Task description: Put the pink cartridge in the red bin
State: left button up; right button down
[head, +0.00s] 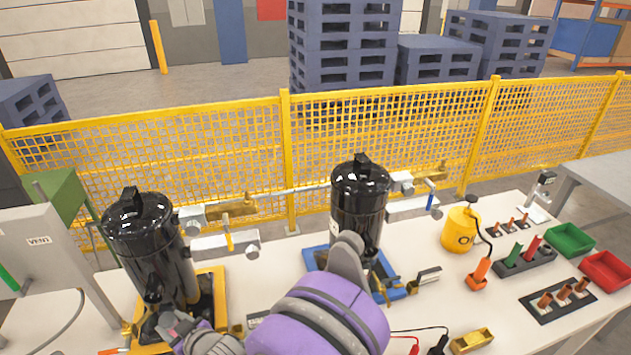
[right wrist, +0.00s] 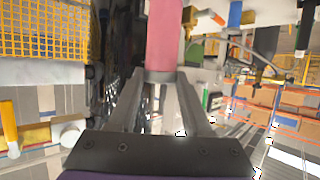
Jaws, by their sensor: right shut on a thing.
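The pink cartridge (right wrist: 162,35) shows in the right wrist view, with a pale grey end between my fingers. My right gripper (right wrist: 162,80) is shut on it. In the head view my purple right arm crosses the front, its wrist low at the left near the base of the left black tank. The cartridge is not visible there, and the fingertips are hard to make out. The red bin (head: 606,271) stands at the right edge of the table, far from my right wrist. My left gripper is not in view.
Two black tanks stand on the table, one on a yellow base (head: 215,300) and one on a blue base (head: 315,258). A green bin (head: 568,240), a dark rack (head: 525,262) with green and red cartridges and a yellow canister (head: 459,229) are at right. A yellow mesh fence (head: 390,135) runs behind.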

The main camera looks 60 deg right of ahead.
aim_at(598, 277)
jog(key=k+l+z, duration=0.25)
jog(key=l, duration=0.15)
jog(key=l+z, duration=0.25)
jog(key=k+l+z, duration=0.25)
jog(key=l, duration=0.3)
jog(key=l+z, duration=0.25)
jog(key=l, duration=0.2)
jog(key=l+z, duration=0.45)
jog(key=l, duration=0.4)
jog(key=k+l+z, duration=0.1)
jog(key=l+z, duration=0.45)
jog(key=l, duration=0.3)
jog(key=i+l, duration=0.3)
jog(key=i+z, duration=0.05)
jog(key=i, duration=0.05)
